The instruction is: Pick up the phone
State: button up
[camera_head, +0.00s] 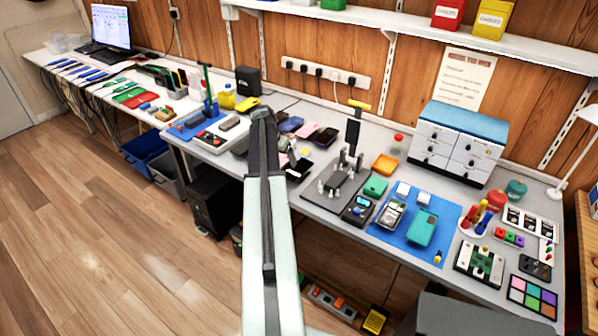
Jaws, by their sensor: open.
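Several dark phones lie on the grey bench near the middle of the picture, among them a dark red-brown phone (324,137) and a dark phone (291,125) close to the end of my arm. Another dark phone-like slab (298,169) lies nearer the bench's front edge. A teal phone-shaped piece (421,227) and a silver phone with its inside showing (391,214) lie on a blue mat (386,237) at the right. I cannot tell which phone the task means. My arm rises from the bottom centre and covers part of the bench; I cannot make out its jaws.
A dark fixture stand (344,188) is right of the middle. A blue-topped drawer cabinet (459,143) stands at the back right. A colour-square tray (532,296) lies front right. Tools and cables line the far left bench. Wooden floor (120,240) is clear at left.

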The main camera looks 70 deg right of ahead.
jog(key=m, duration=0.1)
send_near(298, 169)
jog(key=b+x, duration=0.2)
jog(key=b, duration=0.1)
jog(key=shift+s+d+f, duration=0.15)
jog(key=shift+d+f, duration=0.05)
jog(key=shift+r, duration=0.1)
jog(key=b+x, duration=0.2)
jog(key=x, duration=0.1)
jog(key=b+x, duration=0.1)
jog(key=b, duration=0.1)
jog(key=shift+w+a+f, duration=0.15)
jog(key=shift+w+f, duration=0.1)
jog(key=shift+f, duration=0.1)
jog(key=shift+s+f+b, duration=0.1)
jog(key=shift+f+b, duration=0.25)
jog(key=shift+b, duration=0.1)
jog(key=shift+r, duration=0.2)
jog(key=c, duration=1.6)
jog(key=shift+c, duration=0.2)
jog(key=shift+r+p, duration=0.1)
jog(key=shift+p, duration=0.2)
